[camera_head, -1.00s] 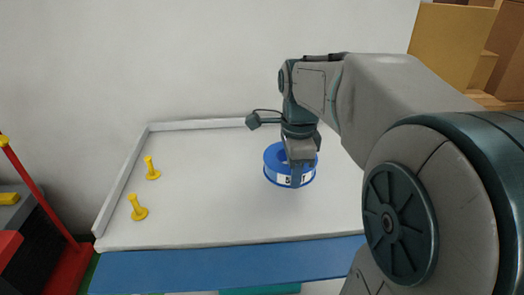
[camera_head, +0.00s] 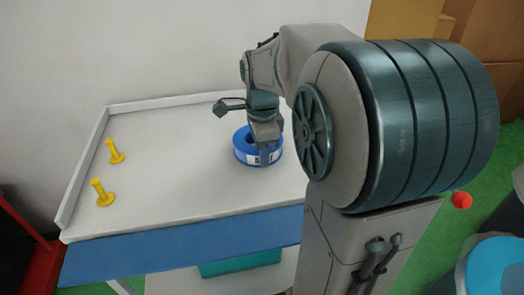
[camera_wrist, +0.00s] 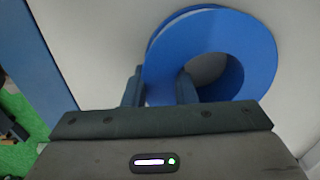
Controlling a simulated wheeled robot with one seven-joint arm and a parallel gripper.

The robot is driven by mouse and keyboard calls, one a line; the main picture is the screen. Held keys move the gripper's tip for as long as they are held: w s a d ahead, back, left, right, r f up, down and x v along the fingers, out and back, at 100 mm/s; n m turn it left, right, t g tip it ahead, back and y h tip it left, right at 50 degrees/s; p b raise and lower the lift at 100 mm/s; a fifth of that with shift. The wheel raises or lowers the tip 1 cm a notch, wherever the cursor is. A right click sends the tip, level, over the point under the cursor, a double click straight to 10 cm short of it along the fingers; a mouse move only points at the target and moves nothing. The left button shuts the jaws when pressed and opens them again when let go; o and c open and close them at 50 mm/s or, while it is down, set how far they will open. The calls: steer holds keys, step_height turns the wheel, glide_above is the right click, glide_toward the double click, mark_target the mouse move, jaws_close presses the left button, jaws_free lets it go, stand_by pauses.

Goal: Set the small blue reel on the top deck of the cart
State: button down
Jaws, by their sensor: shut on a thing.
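My gripper (camera_head: 264,150) points down and is shut on the reel's ring. In the wrist view, one finger is in the hole of the blue reel (camera_wrist: 250,40) and the other is outside its ring. The reel looks roughly level. I cannot tell whether it touches the white top or hangs just above it. No separate cart can be made out for sure.
Two yellow pegs (camera_head: 115,152) stand at the left of the white top. A raised rim (camera_head: 85,170) runs along its left and back. Brown boxes (camera_head: 400,20) stand at the back right. A red knob (camera_head: 461,200) and a blue-topped bin (camera_head: 495,265) are at the right.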

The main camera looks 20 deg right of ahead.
steer(key=c, duration=1.2)
jaws_free()
steer(key=shift+r, duration=0.1)
step_height(320, 180, up, 12)
steer(key=p, duration=0.3)
steer(key=shift+r+p, duration=0.1)
steer(key=shift+p, duration=0.2)
